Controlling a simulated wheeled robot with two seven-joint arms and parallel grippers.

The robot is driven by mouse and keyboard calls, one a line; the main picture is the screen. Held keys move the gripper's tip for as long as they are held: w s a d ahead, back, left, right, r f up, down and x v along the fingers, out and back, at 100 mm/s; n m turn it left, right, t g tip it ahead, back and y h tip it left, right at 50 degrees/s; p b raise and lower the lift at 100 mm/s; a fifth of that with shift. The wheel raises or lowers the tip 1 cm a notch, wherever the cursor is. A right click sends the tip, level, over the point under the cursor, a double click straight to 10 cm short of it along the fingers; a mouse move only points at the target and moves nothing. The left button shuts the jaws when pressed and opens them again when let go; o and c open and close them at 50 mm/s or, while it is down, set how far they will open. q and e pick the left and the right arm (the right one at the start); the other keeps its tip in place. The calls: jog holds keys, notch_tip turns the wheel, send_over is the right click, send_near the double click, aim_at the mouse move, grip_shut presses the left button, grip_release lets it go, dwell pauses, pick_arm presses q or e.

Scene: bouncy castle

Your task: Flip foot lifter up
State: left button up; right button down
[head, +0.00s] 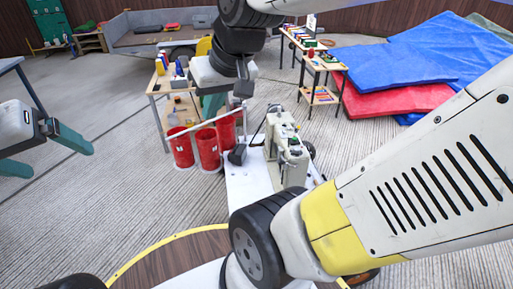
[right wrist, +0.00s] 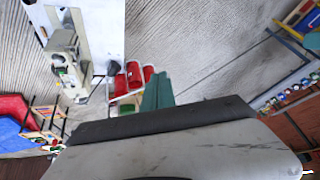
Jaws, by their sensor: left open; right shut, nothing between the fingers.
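A pale sewing machine (head: 287,150) stands on a white tabletop (head: 243,185) at the middle of the head view. It also shows at the upper left of the right wrist view (right wrist: 65,50). The foot lifter is too small to make out. My right gripper (head: 212,106) hangs left of and apart from the machine, its teal fingers partly hidden. In the right wrist view its fingers (right wrist: 156,92) are together and empty, pointing past the machine. My left gripper (head: 58,160) is at the far left, its teal fingers spread wide and empty, far from the machine.
Red cylinders (head: 207,148) stand left of the white tabletop, with a light bar across them. A wooden shelf table (head: 158,92) is behind them. Blue and red mats (head: 400,75) lie at the back right. My right arm crosses the right foreground.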

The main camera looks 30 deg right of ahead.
aim_at(289, 164)
jog(key=w+d+f+n+g+h, duration=0.1)
jog(key=w+d+f+n+g, duration=0.1)
jog(key=w+d+f, duration=0.4)
jog(key=w+d+f+n+g+h, duration=0.2)
jog(key=w+f, duration=0.7)
jog(key=w, duration=0.1)
jog(key=w+d+f+n+g+h, duration=0.1)
jog(key=d+f, duration=0.3)
jog(key=f, duration=0.4)
jog(key=w+d+f+n+g+h, duration=0.1)
jog(key=w+d+f+n+h, duration=0.2)
jog(key=f, duration=0.6)
jog(key=w+d+f+n+g+h, duration=0.1)
jog(key=w+d+f+n+h, duration=0.1)
jog(key=d+f+n, duration=0.2)
jog(key=x, duration=0.5)
jog(key=shift+w+d, duration=0.2)
jog(key=shift+w, duration=0.1)
jog(key=shift+f, duration=0.1)
jog(key=s+d+f, duration=0.2)
jog(key=d+f, duration=0.2)
jog(key=d, duration=0.3)
jog(key=shift+s+d+f, duration=0.3)
jog(key=shift+d, duration=0.1)
